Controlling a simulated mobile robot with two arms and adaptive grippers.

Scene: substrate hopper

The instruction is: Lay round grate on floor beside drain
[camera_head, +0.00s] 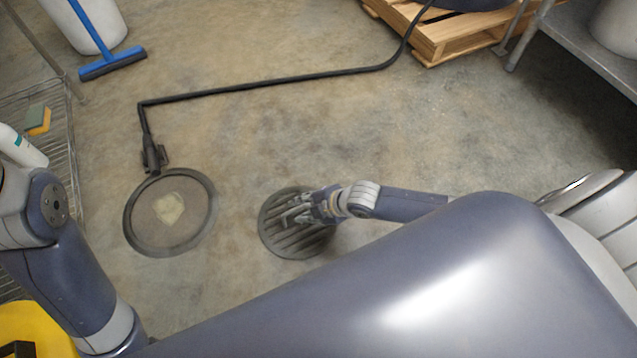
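The round grate (286,246) is a dark slotted disc that looks flat on the concrete floor, to the right of the drain. The drain (172,237) is a round opening with a dark rim, uncovered, with a pale patch inside. A strip of bare floor separates the two. My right gripper (292,209) is over the grate's upper middle, coming from the right. Its fingers look spread apart; whether they touch the grate I cannot tell. My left arm shows at the left edge, but its gripper is out of view.
A black hose (262,84) runs across the floor to a nozzle (153,156) just above the drain. A blue squeegee (113,65), a white bucket (85,25) and a wire rack (55,125) are at the left. A wooden pallet (440,38) is at the top right.

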